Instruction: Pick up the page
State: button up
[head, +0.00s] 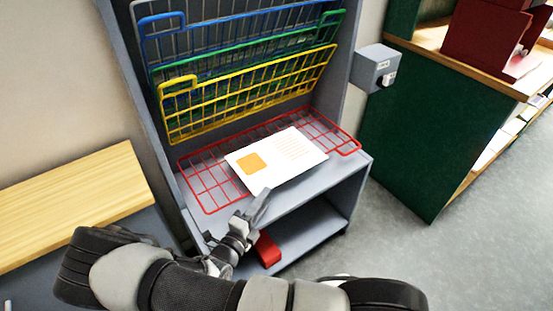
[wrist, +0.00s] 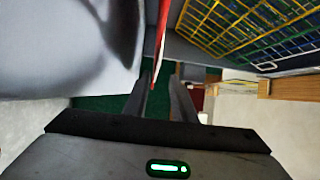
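The page (head: 290,158) is white with an orange square and faint lines of print. It lies on the lowered red wire rack (head: 205,187) of the grey shelf unit, near the rack's front edge. My gripper (head: 261,200) is at the page's front edge; I cannot tell whether it touches. In the wrist view my gripper (wrist: 160,92) has its two fingers apart, with a gap between them. The red rack (wrist: 163,25) shows there nearly edge-on, its near end by the gap.
Yellow (head: 250,92), green and blue wire racks stand raised behind the red one. A red object (head: 267,250) sits on the lower shelf. A grey box (head: 376,67) is on the unit's right side. A wooden top (head: 75,205) is at left, a green cabinet (head: 430,125) at right.

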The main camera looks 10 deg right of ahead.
jog(key=x, duration=0.3)
jog(key=b+x, duration=0.1)
jog(key=x, duration=0.1)
jog(key=shift+d+f, duration=0.3)
jog(key=shift+d, duration=0.1)
grip_shut()
